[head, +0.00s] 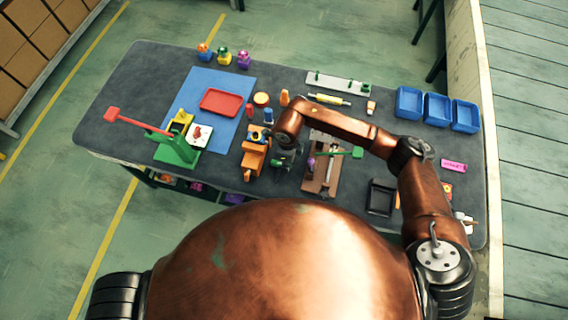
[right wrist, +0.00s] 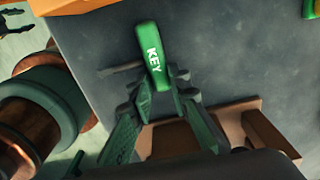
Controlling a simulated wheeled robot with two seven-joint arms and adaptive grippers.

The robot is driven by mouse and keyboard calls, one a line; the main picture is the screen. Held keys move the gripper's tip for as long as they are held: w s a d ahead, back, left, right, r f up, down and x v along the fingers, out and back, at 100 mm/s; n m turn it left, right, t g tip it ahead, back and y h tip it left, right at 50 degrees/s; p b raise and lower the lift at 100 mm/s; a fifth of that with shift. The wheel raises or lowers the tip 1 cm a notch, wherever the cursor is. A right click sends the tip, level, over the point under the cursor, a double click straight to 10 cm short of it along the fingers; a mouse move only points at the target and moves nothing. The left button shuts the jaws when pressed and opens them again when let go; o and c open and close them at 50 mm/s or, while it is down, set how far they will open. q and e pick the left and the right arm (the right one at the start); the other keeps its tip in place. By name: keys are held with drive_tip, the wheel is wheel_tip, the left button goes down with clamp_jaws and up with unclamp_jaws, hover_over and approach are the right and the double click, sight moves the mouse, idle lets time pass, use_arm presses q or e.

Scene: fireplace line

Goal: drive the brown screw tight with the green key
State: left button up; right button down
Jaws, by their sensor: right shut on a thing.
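The green key (right wrist: 153,55), marked KEY, is between the fingertips of my right gripper (right wrist: 163,92), which is shut on it. A thin grey rod (right wrist: 120,68) sticks out to the left beside the key. In the head view my right gripper (head: 282,163) is over the table, between an orange wooden toy (head: 255,155) and a brown wooden fixture (head: 323,180). The key is hard to make out there. I cannot pick out the brown screw for certain. My left gripper is not in view.
The grey table (head: 135,85) carries a red tray (head: 221,103) on a blue mat (head: 238,76), a green press (head: 177,153) with a red lever, and blue bins (head: 437,108) at the right. A green-handled bar (head: 340,153) lies across the brown fixture. The table's far left is clear.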

wheel_tip(320, 180, up, 18)
idle(0.5)
